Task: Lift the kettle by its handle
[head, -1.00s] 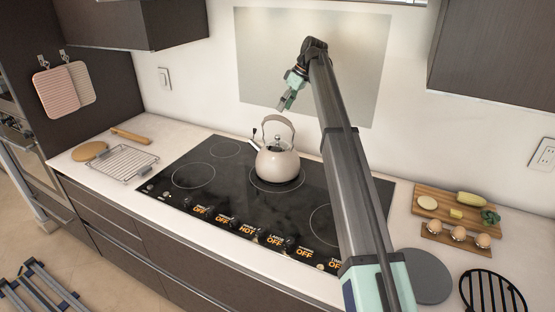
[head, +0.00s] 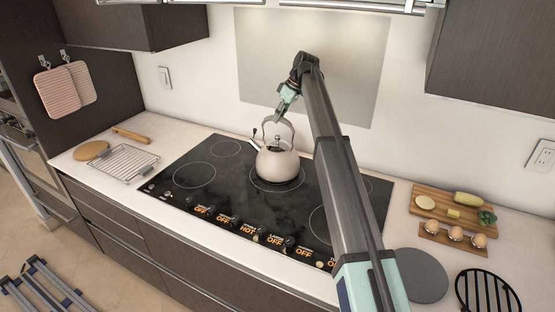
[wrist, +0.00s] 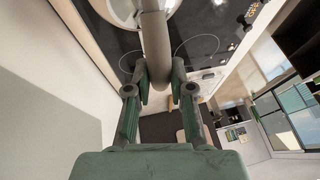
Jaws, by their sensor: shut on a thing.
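A beige kettle (head: 277,162) with a tall arched handle (head: 281,122) stands upright on the black cooktop (head: 215,178), on a rear ring. My gripper (head: 283,109) is at the top of the handle, reaching down from above. In the wrist view my gripper (wrist: 159,92) has its two fingers on either side of the handle (wrist: 155,45), shut on it. Part of the kettle's round body shows at the top of the wrist view. The fingertips are small in the head view.
A wire rack (head: 127,162) lies on the counter at left. A cutting board (head: 453,207) with food, an egg holder (head: 453,236), a grey disc (head: 420,275) and a black trivet (head: 488,293) lie at right. The wall is close behind the kettle.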

